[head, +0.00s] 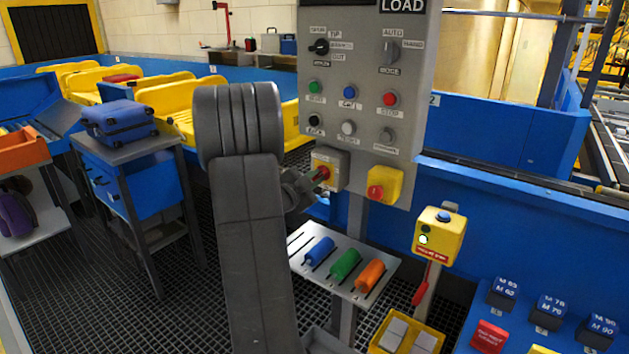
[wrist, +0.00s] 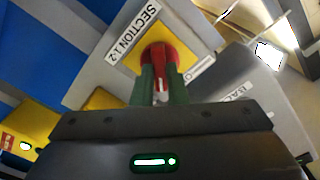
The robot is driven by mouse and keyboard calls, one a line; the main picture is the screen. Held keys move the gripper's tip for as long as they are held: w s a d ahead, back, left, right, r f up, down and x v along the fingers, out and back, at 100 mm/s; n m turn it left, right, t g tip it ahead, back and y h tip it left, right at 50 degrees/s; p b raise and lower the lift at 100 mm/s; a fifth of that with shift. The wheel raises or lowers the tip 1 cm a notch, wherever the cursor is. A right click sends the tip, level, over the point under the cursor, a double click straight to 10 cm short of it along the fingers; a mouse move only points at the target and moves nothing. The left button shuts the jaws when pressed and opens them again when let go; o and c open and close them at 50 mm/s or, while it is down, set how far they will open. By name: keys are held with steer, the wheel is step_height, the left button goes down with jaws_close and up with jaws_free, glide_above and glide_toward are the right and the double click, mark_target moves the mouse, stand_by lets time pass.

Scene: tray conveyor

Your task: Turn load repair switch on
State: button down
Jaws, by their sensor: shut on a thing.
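The grey LOAD control panel (head: 365,60) stands right of centre in the head view. On its lower left is a red rotary switch (head: 324,172) on a yellow plate in a grey box. It also shows in the wrist view as a red knob (wrist: 157,52) with a label reading "SECTION 1-2" beside it. My gripper (head: 316,180) reaches it from the left. In the wrist view my gripper's green fingers (wrist: 160,82) are shut on the red knob, one on each side. A white mark shows between the fingers. The knob's exact setting is hard to read.
A yellow box with a red button (head: 384,185) sits close to the right of the switch. Below is a shelf with blue, green and orange handles (head: 344,264). A yellow stop post (head: 440,238) stands to the right.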

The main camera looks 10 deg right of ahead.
steer(key=shift+f+m+b, duration=0.15)
steer(key=shift+m+b, duration=4.65)
steer(key=shift+b, duration=0.4)
steer(key=c, duration=1.4)
jaws_free()
steer(key=shift+c, duration=0.2)
steer(key=v, duration=1.4)
